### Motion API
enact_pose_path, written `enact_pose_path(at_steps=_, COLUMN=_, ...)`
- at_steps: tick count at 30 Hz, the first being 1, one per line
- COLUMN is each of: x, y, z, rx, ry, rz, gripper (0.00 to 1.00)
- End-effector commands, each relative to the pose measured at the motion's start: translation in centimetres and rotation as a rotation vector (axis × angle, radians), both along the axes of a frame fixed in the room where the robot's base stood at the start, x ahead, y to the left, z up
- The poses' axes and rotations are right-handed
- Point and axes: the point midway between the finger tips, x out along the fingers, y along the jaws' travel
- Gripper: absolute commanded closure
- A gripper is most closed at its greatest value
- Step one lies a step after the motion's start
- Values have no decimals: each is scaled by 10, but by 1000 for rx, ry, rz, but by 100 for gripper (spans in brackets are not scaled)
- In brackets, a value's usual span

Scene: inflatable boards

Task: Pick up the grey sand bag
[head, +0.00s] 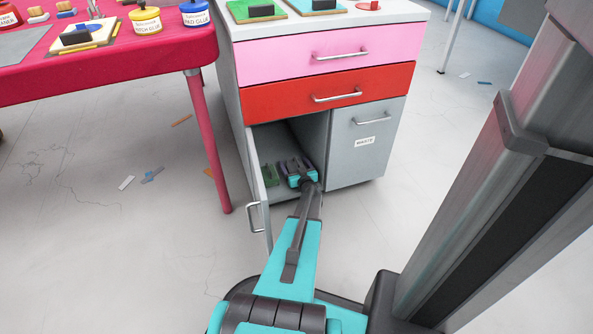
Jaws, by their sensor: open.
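My gripper (292,164) reaches into the open lower-left compartment of the grey cabinet (228,92). Its turquoise wrist and dark fingers show just inside the opening, and it is open. A dark, purplish-grey item lies right at the fingers, largely hidden by them. I cannot tell whether it is the grey sand bag, nor whether the fingers touch it. A green item (269,175) lies in the compartment just left of the gripper.
The compartment door (258,190) stands open toward me, left of my arm. A pink-red table (100,82) with jars stands at the left. The closed door marked WASTE (365,160) is right of the opening. Scraps (127,182) lie on the floor.

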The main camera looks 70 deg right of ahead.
Motion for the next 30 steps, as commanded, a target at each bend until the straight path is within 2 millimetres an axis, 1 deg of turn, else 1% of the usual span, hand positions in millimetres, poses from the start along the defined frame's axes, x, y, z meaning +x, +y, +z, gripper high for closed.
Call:
enact_pose_path(at_steps=9, x=-1, y=0, z=0, rx=0, ry=0, rz=-1, gripper=20)
enact_pose_path(at_steps=11, x=-1, y=0, z=0, rx=0, ry=0, rz=-1, gripper=30)
enact_pose_path(at_steps=18, x=-1, y=0, z=0, rx=0, ry=0, rz=-1, gripper=70)
enact_pose_path(at_steps=20, x=-1, y=0, z=0, rx=0, ry=0, rz=-1, gripper=80)
enact_pose_path(at_steps=30, x=-1, y=-1, z=3, rx=-2, ry=-1, rz=-1, gripper=80)
